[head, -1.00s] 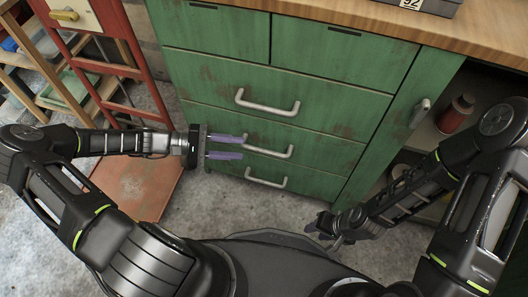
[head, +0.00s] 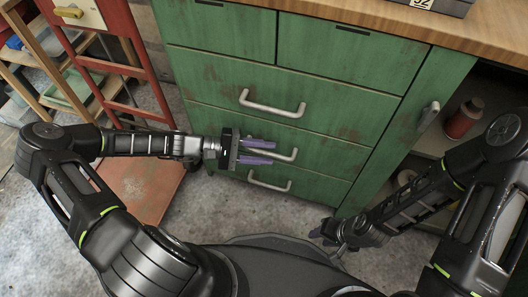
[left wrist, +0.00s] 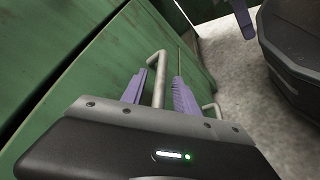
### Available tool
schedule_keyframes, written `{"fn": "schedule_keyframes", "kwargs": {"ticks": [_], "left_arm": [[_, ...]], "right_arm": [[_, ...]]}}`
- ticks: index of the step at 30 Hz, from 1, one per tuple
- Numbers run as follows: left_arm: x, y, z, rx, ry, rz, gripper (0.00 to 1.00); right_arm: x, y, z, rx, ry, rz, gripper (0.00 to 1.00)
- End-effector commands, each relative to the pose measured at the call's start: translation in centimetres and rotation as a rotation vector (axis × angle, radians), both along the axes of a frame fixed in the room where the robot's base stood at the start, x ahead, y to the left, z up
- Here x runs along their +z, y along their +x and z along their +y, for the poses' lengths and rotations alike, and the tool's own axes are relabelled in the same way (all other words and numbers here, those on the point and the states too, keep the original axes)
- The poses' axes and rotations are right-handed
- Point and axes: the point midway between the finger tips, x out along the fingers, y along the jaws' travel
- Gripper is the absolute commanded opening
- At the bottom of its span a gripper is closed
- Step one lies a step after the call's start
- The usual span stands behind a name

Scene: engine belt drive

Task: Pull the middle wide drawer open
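The green cabinet's middle wide drawer (head: 325,160) is shut, its front level with the drawers above and below. Its pale bar handle (head: 294,154) is partly hidden by my left gripper (head: 257,152). The purple fingers of that gripper are spread open, one on each side of the handle. In the left wrist view, the handle bar (left wrist: 158,78) runs between the two fingers, with a gap visible on the right side. My right gripper (head: 325,232) hangs low in front of the cabinet, away from the handles; its finger opening is unclear.
The upper wide drawer handle (head: 272,107) and lower handle (head: 270,184) lie close above and below. A red ladder-like frame (head: 108,70) stands left of the cabinet.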

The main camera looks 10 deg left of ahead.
Motion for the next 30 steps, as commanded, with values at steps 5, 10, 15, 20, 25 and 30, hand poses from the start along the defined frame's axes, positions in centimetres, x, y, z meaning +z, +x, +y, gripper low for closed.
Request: {"fn": "schedule_keyframes", "kwargs": {"ticks": [5, 10, 15, 20, 25, 30], "left_arm": [[0.02, -0.01, 0.02, 0.000, 0.000, 0.000, 0.33], [0.01, -0.01, 0.05, 0.000, 0.000, 0.000, 0.19], [0.01, -0.02, 0.06, 0.000, 0.000, 0.000, 0.05], [0.01, -0.02, 0.07, 0.000, 0.000, 0.000, 0.00], [-0.01, -0.02, 0.07, 0.000, 0.000, 0.000, 0.00], [-0.01, -0.02, 0.07, 0.000, 0.000, 0.000, 0.00]], "right_arm": [[0.03, 0.02, 0.00, 0.000, 0.000, 0.000, 0.36], [0.03, 0.01, 0.00, 0.000, 0.000, 0.000, 0.36], [0.03, 0.00, 0.01, 0.000, 0.000, 0.000, 0.36], [0.03, 0.00, 0.01, 0.000, 0.000, 0.000, 0.36], [0.03, 0.00, 0.01, 0.000, 0.000, 0.000, 0.36], [0.03, 0.00, 0.01, 0.000, 0.000, 0.000, 0.36]]}}
